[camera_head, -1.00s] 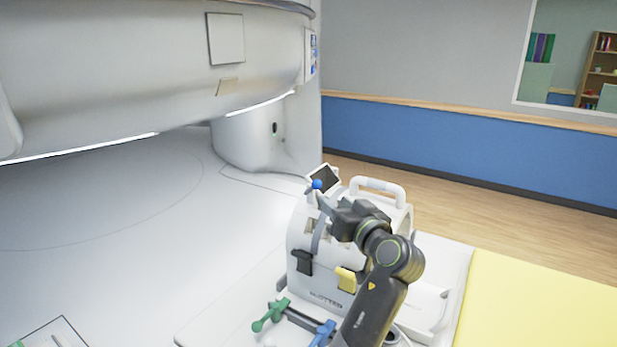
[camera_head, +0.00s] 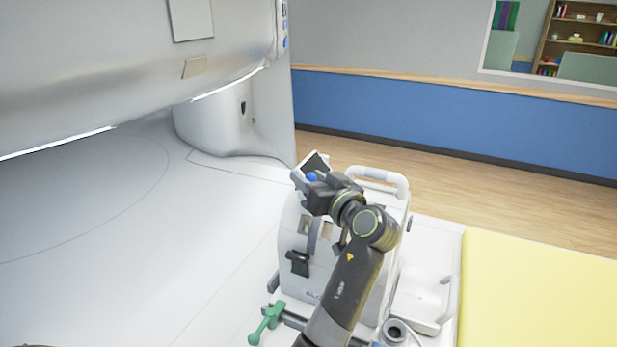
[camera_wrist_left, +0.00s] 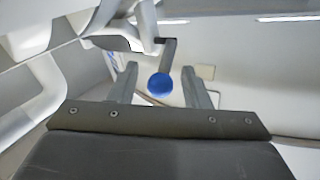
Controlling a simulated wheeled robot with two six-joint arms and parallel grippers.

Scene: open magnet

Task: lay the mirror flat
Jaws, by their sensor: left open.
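The mirror (camera_head: 316,161) is a small dark panel in a pale frame, tilted up at the top of the white head coil (camera_head: 297,228). A blue ball knob (camera_head: 312,177) shows at the mirror's lower edge, and also in the left wrist view (camera_wrist_left: 160,86). My left gripper (camera_head: 304,182) is at the knob and covers part of the mirror's base. In the left wrist view its two fingers (camera_wrist_left: 158,88) are apart, with the knob between them and gaps on both sides. I cannot tell how deep the knob sits between them. My right gripper is out of view.
A white handle (camera_head: 378,177) arches over the coil behind my wrist. A black clip (camera_head: 298,262) and a green lever (camera_head: 267,322) are at the coil's near side. A yellow pad (camera_head: 535,290) lies to the right. The scanner housing (camera_head: 120,60) hangs above left.

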